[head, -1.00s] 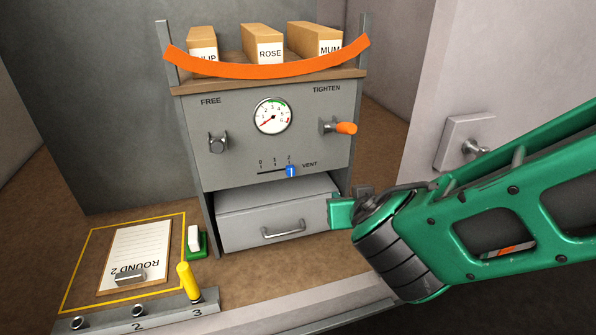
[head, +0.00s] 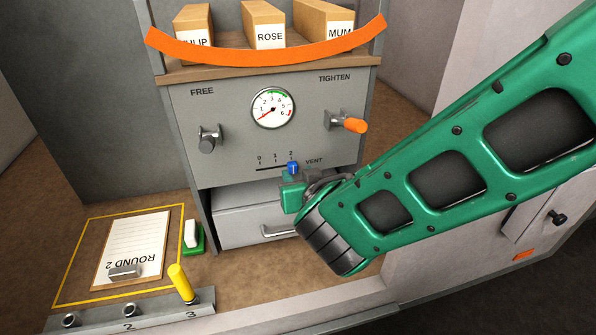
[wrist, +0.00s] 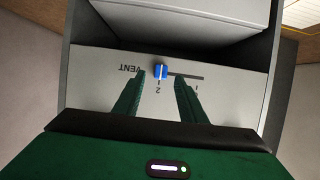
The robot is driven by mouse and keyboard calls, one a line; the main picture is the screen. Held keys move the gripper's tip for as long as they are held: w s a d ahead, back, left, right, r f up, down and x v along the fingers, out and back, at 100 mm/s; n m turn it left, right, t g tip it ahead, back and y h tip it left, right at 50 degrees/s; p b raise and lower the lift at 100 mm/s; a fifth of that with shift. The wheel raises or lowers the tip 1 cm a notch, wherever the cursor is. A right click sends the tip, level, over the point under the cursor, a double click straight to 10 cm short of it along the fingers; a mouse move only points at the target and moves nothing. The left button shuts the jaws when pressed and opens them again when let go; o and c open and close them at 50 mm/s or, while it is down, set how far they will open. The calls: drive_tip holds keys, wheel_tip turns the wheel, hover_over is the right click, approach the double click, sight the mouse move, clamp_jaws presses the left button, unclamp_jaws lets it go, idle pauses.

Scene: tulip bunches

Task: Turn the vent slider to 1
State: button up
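The vent slider is a small blue knob (head: 292,168) on the grey panel, at the 2 mark of a short scale marked 0, 1, 2. In the wrist view the picture is turned over, and the blue knob (wrist: 161,71) sits at the right end of the VENT word, by the 2. My gripper (wrist: 160,92) is open, with its two green fingers on either side of the knob's line and their tips just short of it. In the head view my gripper (head: 293,186) is just below the knob, its fingers partly hidden by my wrist.
A drawer (head: 240,220) lies below the scale, partly behind my arm. A gauge (head: 272,108), a grey knob (head: 209,138) and an orange-handled knob (head: 350,124) are on the panel above. A yellow peg (head: 181,281) stands at the lower left.

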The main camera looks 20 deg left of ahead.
sight(294, 170)
drive_tip(key=shift+x, duration=1.95)
clamp_jaws()
